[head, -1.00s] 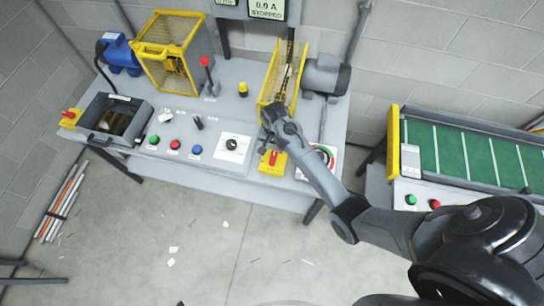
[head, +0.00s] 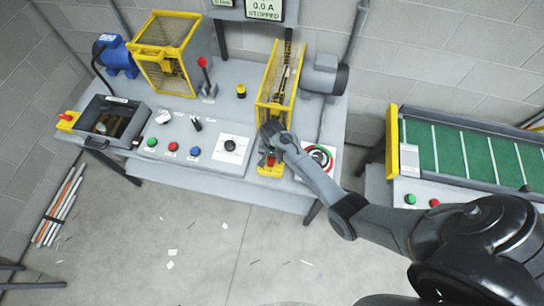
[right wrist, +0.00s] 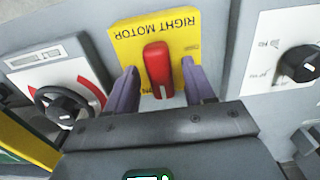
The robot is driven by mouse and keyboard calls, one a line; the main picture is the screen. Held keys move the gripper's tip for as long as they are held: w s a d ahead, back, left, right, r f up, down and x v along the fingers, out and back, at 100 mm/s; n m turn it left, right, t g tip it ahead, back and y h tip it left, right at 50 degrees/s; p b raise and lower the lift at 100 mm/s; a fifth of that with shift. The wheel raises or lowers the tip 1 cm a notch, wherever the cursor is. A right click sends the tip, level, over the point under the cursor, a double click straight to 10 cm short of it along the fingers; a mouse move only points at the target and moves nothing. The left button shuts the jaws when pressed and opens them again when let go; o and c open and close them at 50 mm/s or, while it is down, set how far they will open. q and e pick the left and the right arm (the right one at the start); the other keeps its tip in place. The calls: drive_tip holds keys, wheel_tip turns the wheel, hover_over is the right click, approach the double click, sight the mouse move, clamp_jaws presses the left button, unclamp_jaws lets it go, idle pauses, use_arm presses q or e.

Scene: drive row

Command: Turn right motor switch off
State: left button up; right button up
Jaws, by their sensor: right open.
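The right motor switch is a red handle (right wrist: 158,70) on a yellow plate (right wrist: 126,45) lettered RIGHT MOTOR, which appears upside down in the right wrist view. My right gripper (right wrist: 164,88) is open, with one finger on each side of the red handle; I cannot tell whether either finger touches it. The handle lies along the picture's vertical, its white-marked end toward the gripper, near lettering partly hidden by a finger. In the head view the yellow plate (head: 271,171) shows below my right gripper (head: 268,160), which hides much of the handle. My left gripper is not in view.
A black dial (right wrist: 298,64) and a handwheel (right wrist: 62,106) flank the switch. On the bench, a yellow guard (head: 264,92) stands behind it, with a grey motor (head: 322,75) to the right. The display (head: 264,9) reads 0.0 A STOPPED. A green conveyor (head: 460,150) stands at right.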

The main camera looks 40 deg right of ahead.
clamp_jaws()
